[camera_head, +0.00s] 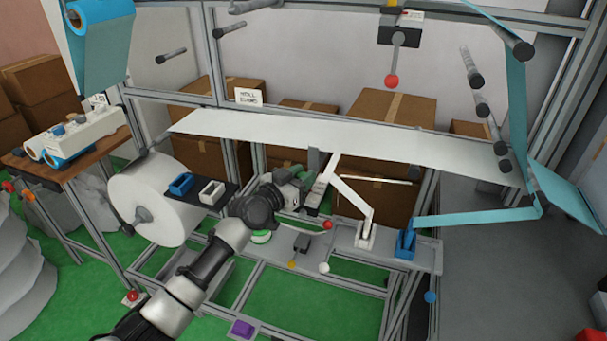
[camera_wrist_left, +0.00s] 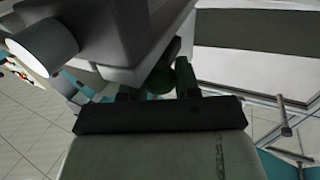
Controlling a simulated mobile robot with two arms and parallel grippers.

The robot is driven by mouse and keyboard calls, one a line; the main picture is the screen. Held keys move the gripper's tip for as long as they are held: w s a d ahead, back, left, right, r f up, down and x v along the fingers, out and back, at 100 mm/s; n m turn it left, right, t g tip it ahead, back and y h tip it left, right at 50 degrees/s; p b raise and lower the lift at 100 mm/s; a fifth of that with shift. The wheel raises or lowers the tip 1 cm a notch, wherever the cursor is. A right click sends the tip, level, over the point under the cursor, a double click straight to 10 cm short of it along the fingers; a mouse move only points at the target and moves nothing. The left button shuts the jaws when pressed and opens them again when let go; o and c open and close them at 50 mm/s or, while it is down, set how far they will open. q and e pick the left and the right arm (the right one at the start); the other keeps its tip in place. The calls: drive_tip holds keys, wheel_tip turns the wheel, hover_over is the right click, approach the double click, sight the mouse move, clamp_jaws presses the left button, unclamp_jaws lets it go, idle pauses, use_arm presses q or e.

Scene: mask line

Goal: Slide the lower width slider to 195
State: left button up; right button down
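My left arm comes in from the bottom of the head view, and its gripper (camera_head: 307,186) is beside the white strip's supports, under the long white sheet (camera_head: 350,137). In the left wrist view the gripper's dark body (camera_wrist_left: 160,115) is close to the camera, with two dark fingers apart and a dark green round shape (camera_wrist_left: 158,80) near them. The fingertips are hidden, so whether they touch anything cannot be told. I cannot single out the lower width slider or a 195 mark. My right gripper is not in view.
A large white roll (camera_head: 150,200) stands left of the arm. A red ball knob (camera_head: 327,225) is close under the gripper. Metal frame bars surround the area.

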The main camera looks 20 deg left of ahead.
use_arm(q)
drive_tip(key=o, duration=0.4)
drive_tip(key=shift+s, duration=0.2)
drive_tip(key=shift+b+v, duration=0.75)
drive_tip(key=shift+v, duration=4.7)
